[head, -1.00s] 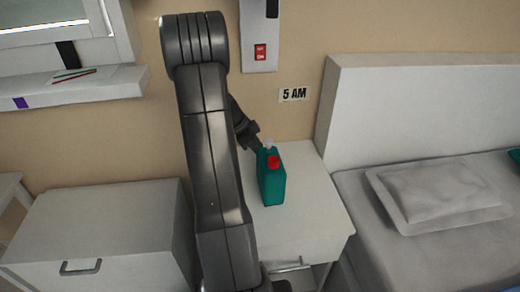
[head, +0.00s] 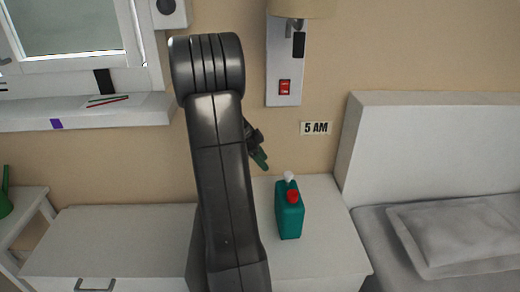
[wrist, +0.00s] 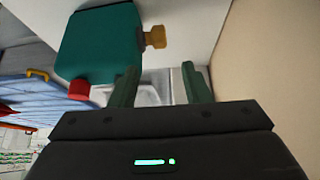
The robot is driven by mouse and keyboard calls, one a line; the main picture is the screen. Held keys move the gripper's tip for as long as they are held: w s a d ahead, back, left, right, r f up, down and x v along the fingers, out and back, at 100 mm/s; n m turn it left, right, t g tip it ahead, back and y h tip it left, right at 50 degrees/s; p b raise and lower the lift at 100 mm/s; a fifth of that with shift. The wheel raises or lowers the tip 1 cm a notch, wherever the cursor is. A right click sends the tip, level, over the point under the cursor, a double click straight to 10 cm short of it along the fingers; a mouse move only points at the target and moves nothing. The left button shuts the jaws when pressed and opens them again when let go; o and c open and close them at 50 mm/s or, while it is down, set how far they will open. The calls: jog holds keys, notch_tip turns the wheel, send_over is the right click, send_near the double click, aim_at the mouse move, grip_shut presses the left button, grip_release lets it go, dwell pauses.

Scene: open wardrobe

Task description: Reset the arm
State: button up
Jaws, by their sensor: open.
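My arm rises in front of the nightstand in the head view, and my gripper (head: 258,150) shows beside it, partly hidden by the arm. In the wrist view my gripper (wrist: 160,88) has its two green fingers apart with nothing between them. A teal canister (head: 289,214) with a red cap and a whitish knob stands upright on the white nightstand (head: 325,225). The canister also shows in the wrist view (wrist: 98,45), just beyond the fingers and apart from them.
A bed (head: 440,150) with a grey pillow (head: 460,232) stands at the right. A white drawer cabinet (head: 120,240) is at the left. A window shelf (head: 80,112) juts out upper left.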

jog(key=b+x, duration=0.2)
jog(key=x, duration=1)
jog(key=shift+f, duration=0.35)
notch_tip(320, 180, up, 3)
jog(key=shift+f+p, duration=0.2)
jog(key=shift+p, duration=0.15)
jog(key=shift+r, duration=0.55)
jog(key=shift+f, duration=0.1)
